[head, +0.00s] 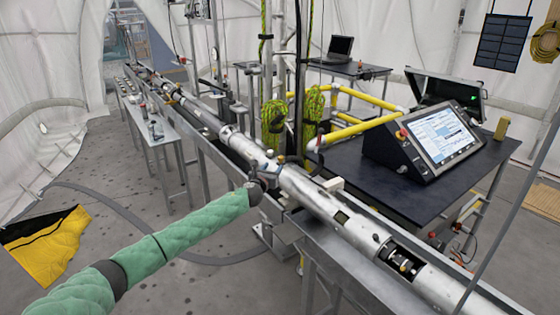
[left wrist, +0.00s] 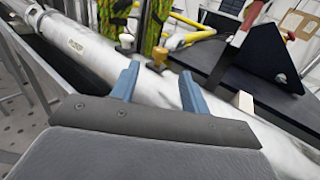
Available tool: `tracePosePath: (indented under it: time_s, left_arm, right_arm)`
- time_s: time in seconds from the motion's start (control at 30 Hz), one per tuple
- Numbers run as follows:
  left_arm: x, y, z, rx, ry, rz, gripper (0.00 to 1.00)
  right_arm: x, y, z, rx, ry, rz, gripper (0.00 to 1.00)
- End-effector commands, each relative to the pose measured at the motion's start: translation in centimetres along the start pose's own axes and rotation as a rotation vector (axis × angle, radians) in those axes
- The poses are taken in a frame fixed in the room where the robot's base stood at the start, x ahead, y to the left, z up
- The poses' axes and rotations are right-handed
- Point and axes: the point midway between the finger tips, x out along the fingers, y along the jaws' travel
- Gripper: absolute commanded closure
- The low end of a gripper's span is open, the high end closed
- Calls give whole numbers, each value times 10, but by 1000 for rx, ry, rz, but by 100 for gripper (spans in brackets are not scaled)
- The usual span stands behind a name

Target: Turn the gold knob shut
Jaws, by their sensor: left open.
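The gold knob (left wrist: 159,57) stands up from the side of a long silver tube (left wrist: 85,48) in the left wrist view. In the head view the knob (head: 281,159) is a tiny spot on top of the tube (head: 318,198), just beyond my gripper. My left gripper (left wrist: 160,74) is open, with one blue finger on each side of the knob's line and the knob apparently just beyond the tips. I cannot tell whether they touch. In the head view my left gripper (head: 263,181) is small and dark at the tube's near side. My right gripper is not in view.
A pale knob (left wrist: 126,41) stands left of the gold one. A pale block (left wrist: 243,101) sits to the right along the tube. Yellow-green rope coils (head: 273,122) hang behind. A dark table (head: 400,190) with a control console (head: 425,140) is at the right.

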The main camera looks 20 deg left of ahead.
Motion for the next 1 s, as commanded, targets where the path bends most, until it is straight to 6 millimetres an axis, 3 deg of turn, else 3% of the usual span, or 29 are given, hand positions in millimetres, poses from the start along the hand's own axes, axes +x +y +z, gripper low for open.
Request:
tracePosePath:
  time_s: [0.17, 0.6, 1.0]
  left_arm:
    - [10, 0, 2, 11, -1, 2, 54]
    - [63, -1, 1, 7, 0, 3, 54]
    - [78, 0, 0, 8, 0, 2, 54]
  right_arm:
    - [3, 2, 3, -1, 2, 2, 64]
    - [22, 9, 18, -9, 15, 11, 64]
    - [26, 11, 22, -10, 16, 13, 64]
